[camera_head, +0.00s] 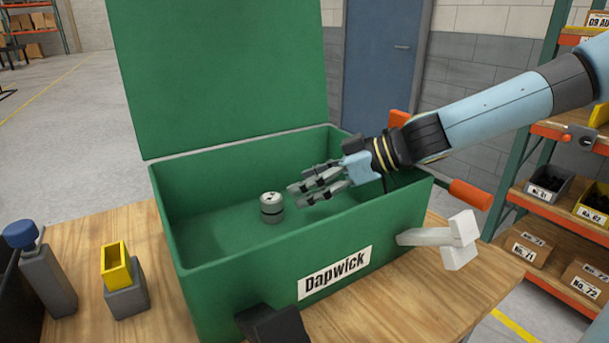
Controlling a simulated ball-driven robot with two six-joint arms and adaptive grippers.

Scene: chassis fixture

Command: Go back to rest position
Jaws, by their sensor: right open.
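My right gripper (308,191) reaches in from the upper right over the open green box (225,276) labelled Dapwick. Its fingers are spread and empty, above the inside of the box. A small grey metal cylinder (271,208) with a dark band stands upright on the box floor, just left of the fingertips. The fingers look apart from it. The box lid (220,75) stands raised at the back.
The box stands on a wooden table (480,285). To its left are a grey bottle with blue cap (48,275) and a grey block with yellow top (125,285). A white handle-like part (455,240) and orange grips (470,194) stick out right. Shelves with bins (548,185) stand beyond.

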